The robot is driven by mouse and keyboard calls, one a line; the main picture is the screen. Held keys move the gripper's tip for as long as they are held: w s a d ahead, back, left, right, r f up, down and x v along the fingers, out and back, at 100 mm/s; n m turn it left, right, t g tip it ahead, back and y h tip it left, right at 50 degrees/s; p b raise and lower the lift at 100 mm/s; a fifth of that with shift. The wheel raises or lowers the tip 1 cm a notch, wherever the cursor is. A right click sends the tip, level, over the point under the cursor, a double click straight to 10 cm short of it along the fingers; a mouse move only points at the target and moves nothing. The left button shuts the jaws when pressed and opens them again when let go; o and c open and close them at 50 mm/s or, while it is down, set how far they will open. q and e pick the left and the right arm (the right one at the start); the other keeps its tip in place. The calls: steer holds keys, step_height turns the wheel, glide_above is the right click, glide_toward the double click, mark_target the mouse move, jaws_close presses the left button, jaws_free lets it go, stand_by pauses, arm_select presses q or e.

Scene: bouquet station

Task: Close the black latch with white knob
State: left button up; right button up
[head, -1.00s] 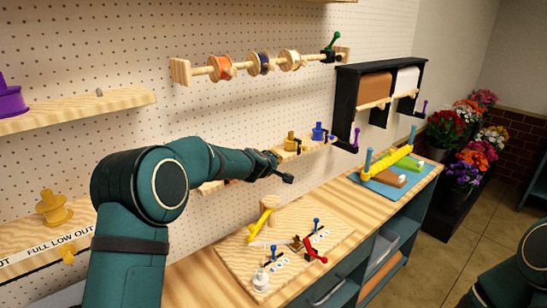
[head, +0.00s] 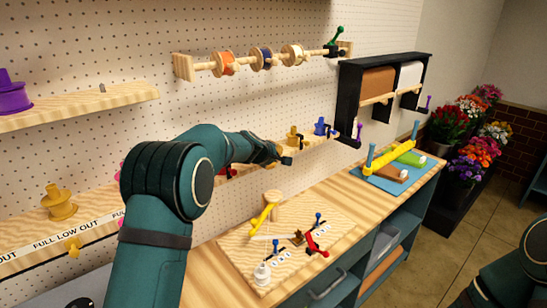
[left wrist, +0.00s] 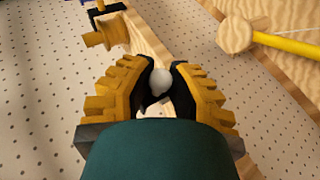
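The white knob (left wrist: 159,80) shows between my left gripper's fingers in the left wrist view. A small black part, which looks like the latch (left wrist: 150,99), shows just below it, mostly hidden by the fingers. My left gripper (left wrist: 165,66) is partly open, its black pads on either side of the knob. I cannot tell whether they touch it. In the head view my left gripper (head: 285,158) is at the wooden shelf along the pegboard, and it hides the white knob there. My right gripper is out of view.
A yellow spool (head: 293,138) and a blue spool (head: 320,126) with dark latches sit farther along the shelf; a red part (head: 228,172) is behind my left arm. Below, a wooden board (head: 300,222) holds small levers and a yellow handle (head: 262,218).

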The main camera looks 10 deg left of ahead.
arm_select(q)
steer(key=shift+o, duration=1.1)
steer(key=shift+s+r, duration=0.1)
steer(key=v, duration=1.2)
